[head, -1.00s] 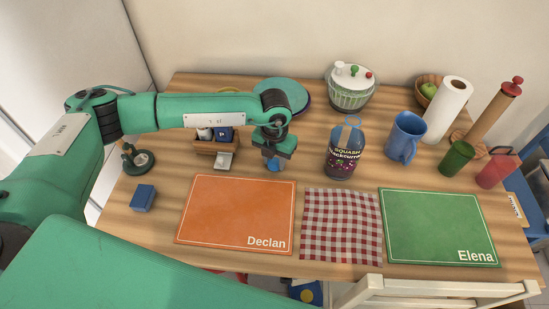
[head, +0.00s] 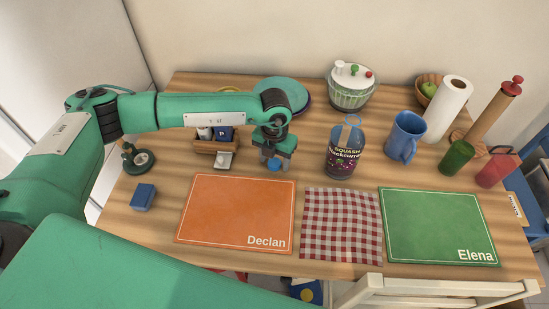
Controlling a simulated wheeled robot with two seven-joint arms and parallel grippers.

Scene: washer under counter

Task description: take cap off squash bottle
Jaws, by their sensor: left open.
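The squash bottle (head: 343,160) stands upright on the table right of centre, with a dark label reading SQUASH; its top is too small to make out clearly. My left gripper (head: 275,163) is left of the bottle, apart from it, pointing down above the far edge of the orange mat. Its jaws are open. A small blue round thing, which looks like a cap (head: 274,165), shows at the fingertips; I cannot tell whether it touches them or rests on the table. My right gripper is not in view.
The orange Declan mat (head: 220,215), checkered cloth (head: 341,225) and green Elena mat (head: 435,225) lie in front. A blue jug (head: 405,138) stands right of the bottle. A wooden caddy (head: 212,147) and blue block (head: 143,197) are at left.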

